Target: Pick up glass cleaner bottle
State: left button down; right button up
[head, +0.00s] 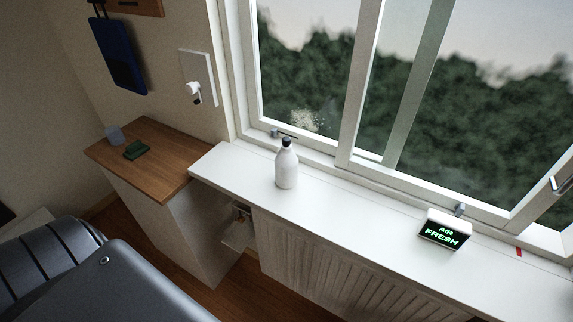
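A white bottle with a dark cap (286,167) stands upright on the white window sill (345,211), close to the window frame. Its label cannot be made out. Neither of my grippers shows in the head view. Nothing touches the bottle.
A small box reading "AIR FRESH" (445,230) sits on the sill at the right. A radiator (330,270) is below the sill. The sill between bottle and box is clear.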

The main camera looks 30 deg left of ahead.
aim_at(285, 161)
jog(key=u, duration=1.25)
